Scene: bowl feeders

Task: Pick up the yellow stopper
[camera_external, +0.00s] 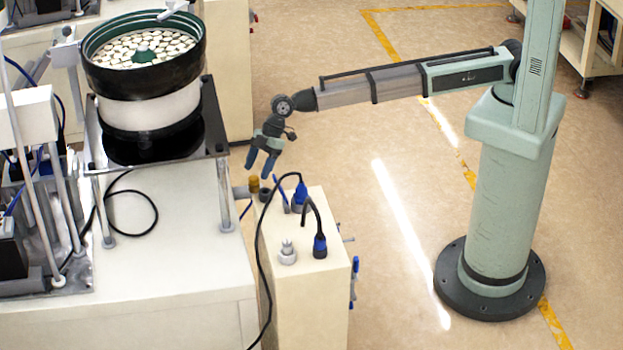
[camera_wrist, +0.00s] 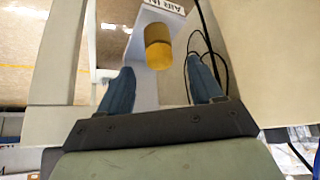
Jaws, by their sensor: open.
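The yellow stopper (camera_external: 254,184) is a small cylinder at the back left edge of the cream cabinet (camera_external: 303,270). In the wrist view the yellow stopper (camera_wrist: 158,47) lies ahead of the fingers, a little above the gap between their tips. My gripper (camera_external: 262,172) is just above the stopper in the external view. My gripper (camera_wrist: 160,85) is open, its two blue fingers apart with nothing between them. I cannot tell the exact distance from the fingertips to the stopper.
Blue connectors (camera_external: 319,246) with black cables and a metal fitting (camera_external: 287,252) stand on the cabinet top. A bowl feeder (camera_external: 148,100) on a metal table (camera_external: 215,165) stands close on the left. Open floor (camera_external: 390,270) lies to the right.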

